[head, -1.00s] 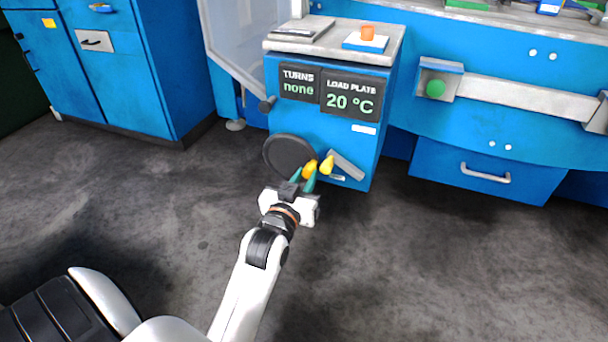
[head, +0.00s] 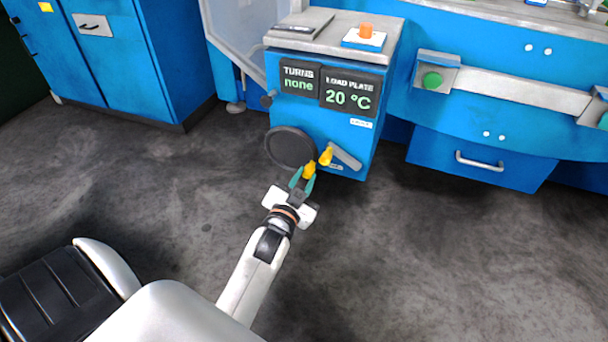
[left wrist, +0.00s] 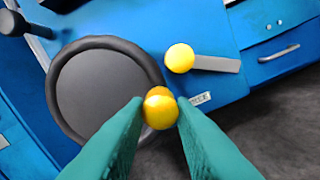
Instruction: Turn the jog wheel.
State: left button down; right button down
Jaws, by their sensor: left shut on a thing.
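The jog wheel (head: 290,148) is a dark disc with a thick black rim on the front of a blue cabinet. It also shows in the left wrist view (left wrist: 100,92). A yellow knob (left wrist: 160,110) sits at the wheel's lower right edge. My left gripper (head: 303,179) is shut on this knob, with a teal finger on either side of it in the left wrist view. The display above the wheel (head: 299,79) reads TURNS none. My right gripper is not in view.
A grey lever (head: 345,157) with its own yellow knob (head: 326,156) is close to the right of the wheel. A second display (head: 350,93) reads LOAD PLATE 20 °C. A dark side knob (head: 268,99) sticks out at the cabinet's left. The floor in front is clear.

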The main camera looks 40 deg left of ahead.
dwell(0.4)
pick_arm(q)
jog(key=c, duration=1.2)
grip_release()
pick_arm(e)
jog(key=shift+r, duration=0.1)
